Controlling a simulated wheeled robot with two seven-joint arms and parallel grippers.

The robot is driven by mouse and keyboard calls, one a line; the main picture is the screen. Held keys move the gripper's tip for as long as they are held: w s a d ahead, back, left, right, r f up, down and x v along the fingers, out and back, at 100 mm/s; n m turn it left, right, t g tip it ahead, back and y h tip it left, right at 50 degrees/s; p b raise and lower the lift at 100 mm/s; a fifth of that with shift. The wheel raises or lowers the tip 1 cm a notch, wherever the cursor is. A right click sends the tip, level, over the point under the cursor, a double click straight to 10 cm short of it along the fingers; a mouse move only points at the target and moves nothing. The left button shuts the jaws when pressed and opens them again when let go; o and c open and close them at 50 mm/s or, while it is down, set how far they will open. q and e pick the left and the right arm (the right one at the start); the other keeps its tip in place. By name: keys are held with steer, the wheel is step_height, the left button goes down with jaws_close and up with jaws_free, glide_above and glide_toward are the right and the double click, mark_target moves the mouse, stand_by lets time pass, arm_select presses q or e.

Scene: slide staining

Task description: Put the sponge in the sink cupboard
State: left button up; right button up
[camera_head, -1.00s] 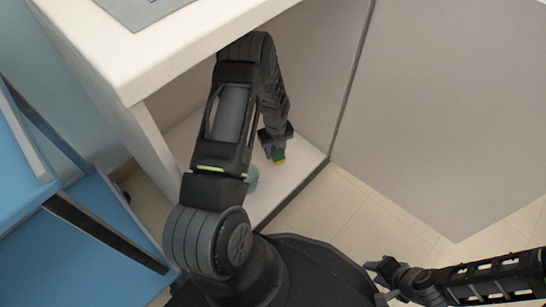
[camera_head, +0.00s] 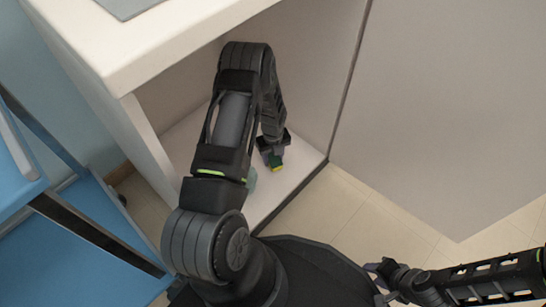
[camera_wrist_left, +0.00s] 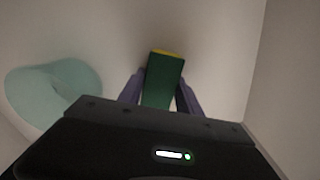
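The sponge (camera_wrist_left: 165,80), green with a yellow layer, is between the two purple fingers of my left gripper (camera_wrist_left: 160,95) in the left wrist view. My left gripper is shut on it. In the head view the sponge (camera_head: 276,163) shows just below the gripper (camera_head: 272,153), inside the open sink cupboard (camera_head: 292,183), low over its white floor. I cannot tell whether the sponge touches the floor. My right gripper (camera_head: 375,270) is at the lower right, outside the cupboard; its fingers are too small to judge.
A pale teal round object (camera_wrist_left: 55,90) stands on the cupboard floor beside my left gripper, partly hidden by my arm in the head view. The cupboard door (camera_head: 440,110) is swung open at the right. A blue shelved cart (camera_head: 75,240) stands at the left.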

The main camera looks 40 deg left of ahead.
mark_target(273, 157)
arm_select(q)
steer(key=o, duration=0.4)
steer(key=shift+r, duration=0.1)
steer(key=shift+r+p, duration=0.25)
steer(key=shift+p, duration=0.05)
step_height(273, 157, up, 7)
steer(key=p, duration=0.3)
steer(key=shift+r, duration=0.15)
steer(key=shift+d, duration=0.1)
stand_by(0.3)
